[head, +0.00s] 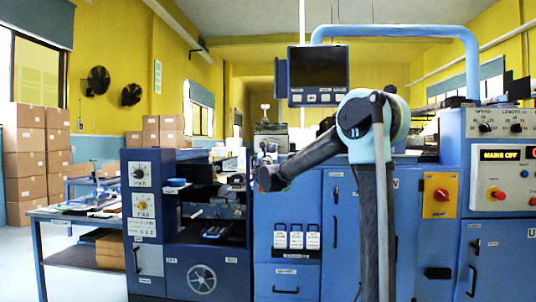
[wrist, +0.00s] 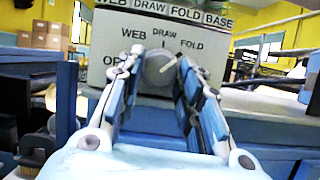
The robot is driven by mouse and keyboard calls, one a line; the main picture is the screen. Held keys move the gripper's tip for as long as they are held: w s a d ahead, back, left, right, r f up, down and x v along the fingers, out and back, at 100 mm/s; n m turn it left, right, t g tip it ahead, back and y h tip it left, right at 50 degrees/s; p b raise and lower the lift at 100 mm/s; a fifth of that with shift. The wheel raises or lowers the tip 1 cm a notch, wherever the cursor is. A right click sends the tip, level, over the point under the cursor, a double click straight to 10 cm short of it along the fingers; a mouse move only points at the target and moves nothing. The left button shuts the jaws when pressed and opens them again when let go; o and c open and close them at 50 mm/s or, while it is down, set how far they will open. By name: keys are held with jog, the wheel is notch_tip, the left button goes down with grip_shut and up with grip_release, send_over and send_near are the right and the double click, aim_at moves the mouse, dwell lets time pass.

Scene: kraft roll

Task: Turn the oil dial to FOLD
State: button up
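The oil dial (wrist: 160,70) is a round grey knob on the front of a pale grey box (wrist: 104,50) in the wrist view. Printed words WEB, DRAW and FOLD arc around it, with a partly hidden word at left. A thin white line at its upper right slants towards FOLD; I cannot tell if it is the pointer. My gripper (wrist: 162,69) is open, with one finger on each side of the knob. Contact is unclear. In the head view my gripper (head: 268,150) is small, at the machine top, and its fingers are hard to make out.
A blue panel at left carries two other dials (head: 139,173). A screen (head: 318,70) hangs above the machine. A control panel (head: 503,160) with a red button stands at right. Cardboard boxes (head: 25,165) are stacked far left.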

jog(key=shift+o, duration=0.8)
jog(key=shift+s, duration=0.1)
jog(key=v, duration=1.1)
jog(key=shift+s+f, duration=0.3)
jog(key=shift+f, duration=0.05)
